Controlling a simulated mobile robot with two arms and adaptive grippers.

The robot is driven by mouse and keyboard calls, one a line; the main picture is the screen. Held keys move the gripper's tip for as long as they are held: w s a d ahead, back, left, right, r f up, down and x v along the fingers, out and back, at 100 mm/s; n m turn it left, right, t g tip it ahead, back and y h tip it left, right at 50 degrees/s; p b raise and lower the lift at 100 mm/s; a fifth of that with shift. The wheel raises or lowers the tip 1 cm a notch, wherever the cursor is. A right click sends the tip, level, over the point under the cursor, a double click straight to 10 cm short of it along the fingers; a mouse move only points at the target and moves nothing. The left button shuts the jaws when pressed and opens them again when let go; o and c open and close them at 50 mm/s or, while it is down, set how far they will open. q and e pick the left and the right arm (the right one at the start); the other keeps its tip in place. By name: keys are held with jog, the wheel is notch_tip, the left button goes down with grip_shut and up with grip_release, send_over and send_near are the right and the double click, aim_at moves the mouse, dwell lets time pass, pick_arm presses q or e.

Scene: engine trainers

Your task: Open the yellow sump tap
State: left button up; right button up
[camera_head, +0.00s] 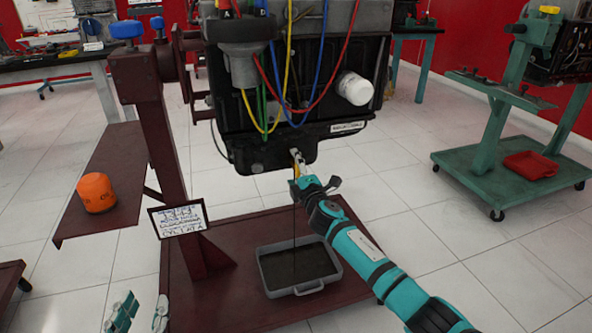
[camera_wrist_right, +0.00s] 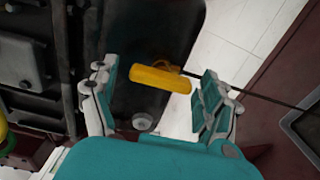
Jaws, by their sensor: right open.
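The yellow sump tap (camera_head: 297,171) is at the bottom of the black engine (camera_head: 300,105). In the right wrist view its yellow handle (camera_wrist_right: 160,79) lies crosswise between the fingers of my right gripper (camera_wrist_right: 157,98). My right gripper (camera_head: 315,178) is open around the handle, whose right end is close to or touching the right finger. A thin dark stream (camera_head: 294,225) runs from the tap down into the grey drain tray (camera_head: 267,272), which holds dark liquid. My left gripper (camera_head: 140,313) is open and empty at the bottom left, partly cut off.
The dark red engine stand (camera_head: 175,140) carries a shelf with an orange filter (camera_head: 96,192) and a written sign (camera_head: 180,220). A white filter (camera_head: 355,88) and coloured cables are on the engine. A green trolley (camera_head: 510,150) stands at right; tiled floor between is clear.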

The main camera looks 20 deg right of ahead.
jog(key=s, duration=1.2)
jog(key=shift+d, duration=0.25)
